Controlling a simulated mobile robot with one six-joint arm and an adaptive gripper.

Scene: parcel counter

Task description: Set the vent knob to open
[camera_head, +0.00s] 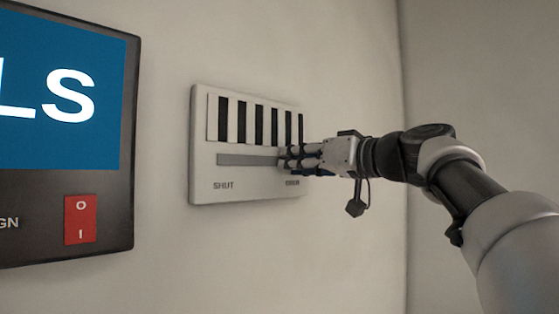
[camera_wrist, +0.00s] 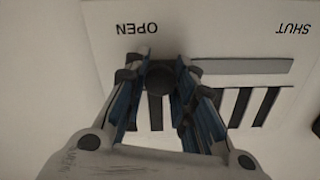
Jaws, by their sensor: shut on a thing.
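The white vent panel (camera_head: 205,135) is on the wall, with dark vertical openings above a grey slot (camera_head: 245,160). "SHUT" is printed below the slot's left and "OPEN" below its right. My gripper (camera_head: 287,158) is at the slot's right part, near "OPEN". In the wrist view the panel (camera_wrist: 215,25) appears upside down, with "OPEN" at left. There my gripper (camera_wrist: 159,72) is shut on the dark round vent knob (camera_wrist: 160,76), beside the "OPEN" label at the slot's end. In the head view the fingers hide the knob.
A dark-framed sign (camera_head: 137,130) with a blue face and a red rocker switch (camera_head: 80,220) is on the wall left of the panel. A wall corner (camera_head: 403,120) is to the right. The wall between sign and panel is bare.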

